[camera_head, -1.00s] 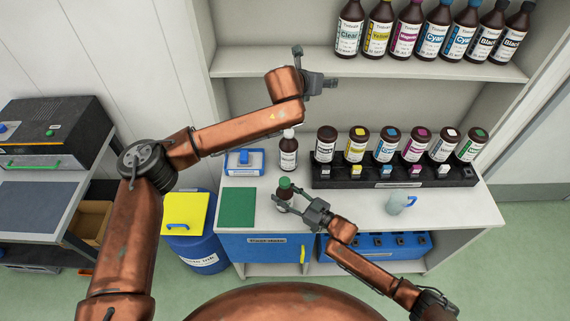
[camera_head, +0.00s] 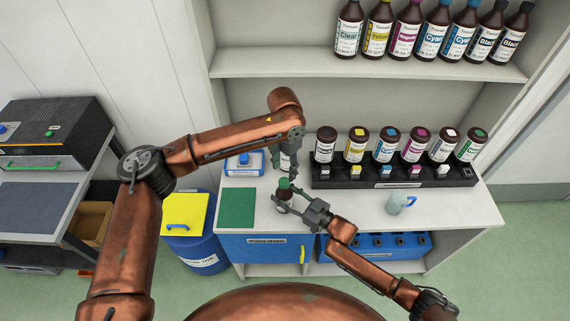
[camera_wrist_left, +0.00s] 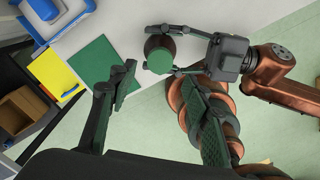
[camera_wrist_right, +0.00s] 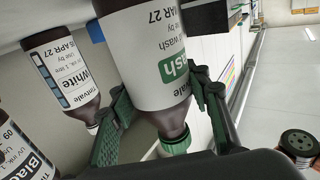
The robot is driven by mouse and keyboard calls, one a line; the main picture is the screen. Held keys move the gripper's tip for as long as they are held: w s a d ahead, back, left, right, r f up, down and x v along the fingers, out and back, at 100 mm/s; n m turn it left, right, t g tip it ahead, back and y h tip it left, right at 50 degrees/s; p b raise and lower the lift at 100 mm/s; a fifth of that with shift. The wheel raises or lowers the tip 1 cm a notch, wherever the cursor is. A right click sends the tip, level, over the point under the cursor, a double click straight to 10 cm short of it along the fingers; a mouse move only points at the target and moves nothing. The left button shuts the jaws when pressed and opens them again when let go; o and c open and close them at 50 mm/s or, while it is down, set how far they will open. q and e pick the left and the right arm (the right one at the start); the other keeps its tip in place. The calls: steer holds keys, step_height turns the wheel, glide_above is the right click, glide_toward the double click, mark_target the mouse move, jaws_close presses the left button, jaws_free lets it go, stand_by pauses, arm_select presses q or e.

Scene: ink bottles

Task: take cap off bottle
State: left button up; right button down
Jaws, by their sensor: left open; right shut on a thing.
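A brown bottle with a green cap (camera_head: 284,184) is between the fingers of my right gripper (camera_head: 283,200), near the counter's front edge. In the right wrist view the bottle (camera_wrist_right: 150,55) carries a green and white label reading "Wash", and its green cap (camera_wrist_right: 176,144) is on. My right gripper is shut on its body; I cannot tell whether its base touches the counter. My left gripper (camera_head: 291,168) points down just above and behind the cap. In the left wrist view the cap (camera_wrist_left: 160,54) lies between and beyond its spread, empty fingers.
A white-capped bottle (camera_wrist_right: 65,65) stands close behind, partly hidden by my left gripper in the head view.

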mark_target(284, 181)
arm_select(q)
step_height(284, 181, down, 6)
steer(key=shift+f, duration=0.25)
steer(key=shift+c, duration=0.3)
